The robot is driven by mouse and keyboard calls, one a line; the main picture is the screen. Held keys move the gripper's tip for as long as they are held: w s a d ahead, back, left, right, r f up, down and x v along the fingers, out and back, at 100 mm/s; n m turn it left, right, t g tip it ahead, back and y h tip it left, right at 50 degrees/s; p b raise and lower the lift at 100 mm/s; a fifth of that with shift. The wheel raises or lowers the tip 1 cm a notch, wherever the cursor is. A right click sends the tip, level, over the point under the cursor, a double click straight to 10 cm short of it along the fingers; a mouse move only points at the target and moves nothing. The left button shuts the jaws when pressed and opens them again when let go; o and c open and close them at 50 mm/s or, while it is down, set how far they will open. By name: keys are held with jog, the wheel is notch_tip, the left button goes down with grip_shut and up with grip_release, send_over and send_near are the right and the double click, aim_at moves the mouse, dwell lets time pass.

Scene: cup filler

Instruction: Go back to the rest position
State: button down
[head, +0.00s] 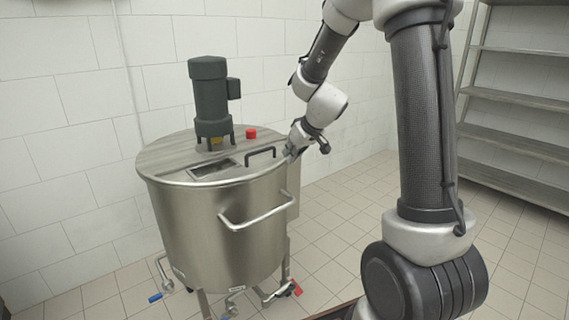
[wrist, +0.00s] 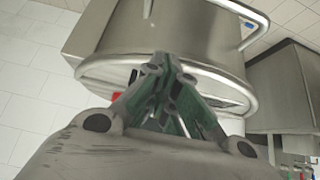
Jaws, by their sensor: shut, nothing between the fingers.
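My gripper (head: 293,152) is at the right edge of the steel tank's lid in the head view, close to the black lid handle (head: 261,153). In the wrist view my gripper (wrist: 162,62) shows with its fingertips together and nothing between them, in front of the tank (wrist: 190,30). Whether the fingertips touch the tank cannot be told. The round steel tank (head: 222,225) stands on legs, with a dark motor (head: 208,95) upright on its lid.
A red button (head: 251,134) and an opening (head: 214,170) are on the lid. A side handle (head: 258,217) juts from the tank's front. Blue-handled (head: 155,297) and red-handled (head: 296,288) valves sit low. Metal shelves (head: 515,95) stand at right. The tiled floor (head: 345,215) between is clear.

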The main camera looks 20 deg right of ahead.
jog(key=s+d+r+m+g, duration=0.1)
jog(key=s+r, duration=0.2)
jog(key=s, duration=0.8)
jog(key=s+d+r+m+h, duration=0.1)
jog(key=s+r, duration=0.3)
jog(key=s, duration=0.7)
jog(key=s+d+r+m+g+h, duration=0.1)
jog(key=s+r, duration=0.3)
jog(key=s, duration=0.7)
jog(key=shift+s+d+r+m+g, duration=0.15)
jog(key=shift+s+d+m+g, duration=0.15)
jog(key=shift+d, duration=0.1)
